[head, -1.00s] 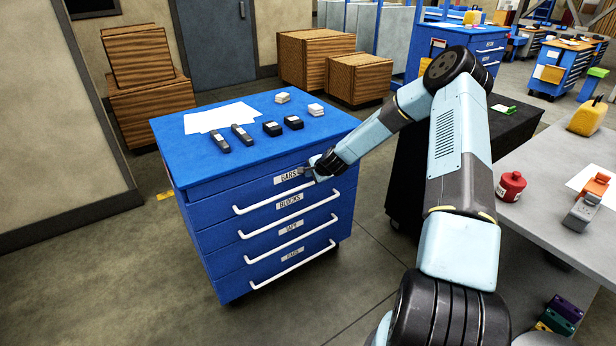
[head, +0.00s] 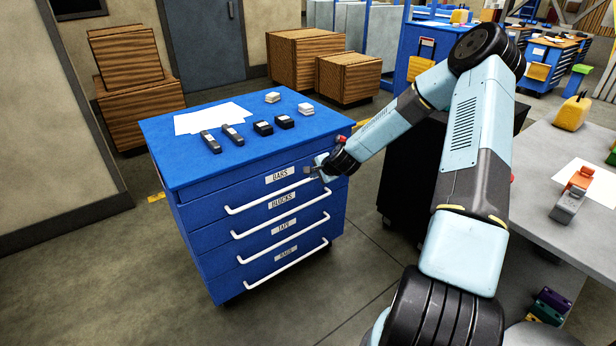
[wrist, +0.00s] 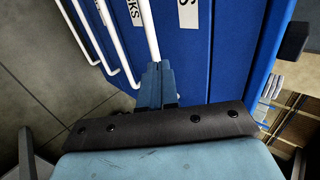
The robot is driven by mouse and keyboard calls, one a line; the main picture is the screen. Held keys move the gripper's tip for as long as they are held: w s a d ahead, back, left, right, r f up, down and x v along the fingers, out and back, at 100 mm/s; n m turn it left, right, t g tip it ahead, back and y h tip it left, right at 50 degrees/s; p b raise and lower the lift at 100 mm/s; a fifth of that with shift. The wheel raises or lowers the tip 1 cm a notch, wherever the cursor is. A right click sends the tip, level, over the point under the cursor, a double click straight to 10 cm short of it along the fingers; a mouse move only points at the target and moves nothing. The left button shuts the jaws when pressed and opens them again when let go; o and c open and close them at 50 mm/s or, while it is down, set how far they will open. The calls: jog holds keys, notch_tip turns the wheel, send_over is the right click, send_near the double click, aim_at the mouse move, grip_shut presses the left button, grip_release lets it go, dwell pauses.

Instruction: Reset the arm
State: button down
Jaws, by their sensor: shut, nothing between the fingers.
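My gripper (head: 314,171) is at the front of the blue drawer cabinet (head: 190,245), by the right end of the top drawer's white handle (head: 262,196). This drawer carries the label BARS. In the wrist view, the two blue-grey fingers (wrist: 155,84) are together with nothing between them. Their tips are close to the end of a white handle (wrist: 148,32); I cannot tell whether they touch it. My arm (head: 464,130) is bent, its elbow raised at the upper right. The drawers look closed.
Papers (head: 212,118), dark bars (head: 211,141) and small blocks lie on the cabinet top. A grey table (head: 545,150) with an orange-and-grey tool (head: 572,194) stands at right. Wooden crates (head: 347,77) stand behind. Floor left of the cabinet is clear.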

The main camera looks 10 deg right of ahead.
jog(key=s+a+r+n+g+h, duration=0.15)
jog(key=s+r+n, duration=0.35)
jog(key=s+r, duration=0.8)
jog(key=s+r+n+g+h, duration=0.2)
jog(key=s+r+n, duration=0.3)
jog(key=s+r, duration=0.8)
jog(key=s+d+r+n, duration=0.1)
jog(key=s+r, duration=0.5)
jog(key=s, duration=0.3)
jog(key=s+r+n, duration=0.2)
jog(key=s+r, duration=0.5)
jog(key=s, duration=0.3)
jog(key=shift+d+r, duration=0.15)
jog(key=shift+d, duration=0.2)
jog(key=shift+t, duration=0.25)
